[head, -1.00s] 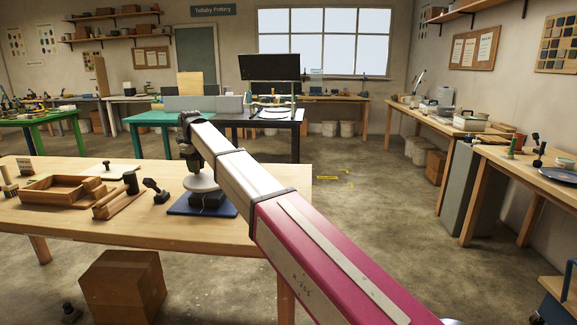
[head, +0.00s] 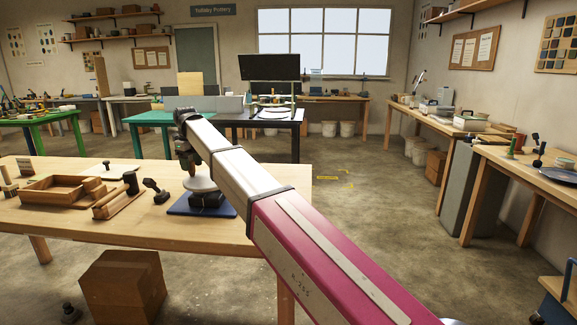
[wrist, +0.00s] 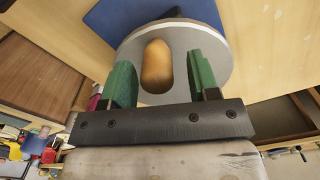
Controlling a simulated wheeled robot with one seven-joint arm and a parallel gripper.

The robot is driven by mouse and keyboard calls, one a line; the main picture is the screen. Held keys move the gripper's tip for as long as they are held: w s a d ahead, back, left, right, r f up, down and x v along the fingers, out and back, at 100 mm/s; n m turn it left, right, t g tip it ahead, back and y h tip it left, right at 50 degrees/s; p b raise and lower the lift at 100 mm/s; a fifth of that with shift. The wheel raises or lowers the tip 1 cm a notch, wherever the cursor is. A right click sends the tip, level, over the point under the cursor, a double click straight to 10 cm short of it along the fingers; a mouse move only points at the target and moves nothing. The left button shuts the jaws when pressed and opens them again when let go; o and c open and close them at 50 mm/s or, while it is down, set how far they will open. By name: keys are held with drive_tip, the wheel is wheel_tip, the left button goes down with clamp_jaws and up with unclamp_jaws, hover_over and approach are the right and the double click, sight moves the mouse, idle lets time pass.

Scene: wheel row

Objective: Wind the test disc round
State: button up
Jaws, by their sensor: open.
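The test disc (head: 203,185) is a pale round plate on a dark block over a blue base, near the right end of the wooden table. In the wrist view the disc (wrist: 180,77) is grey, with an upright orange-brown wooden knob (wrist: 156,64) on it. My gripper (wrist: 158,63) is open, with one green finger on each side of the knob. Gaps show between the knob and both fingers. In the head view my gripper (head: 188,166) is over the disc's far left side, small and partly hidden by my arm.
On the wooden table (head: 130,228), left of the disc, lie a dark-headed tool (head: 156,190), a wooden block with a dark knob (head: 117,198) and a wooden tray (head: 57,189). Floor to the right is clear.

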drive_tip(key=shift+r, duration=2.65)
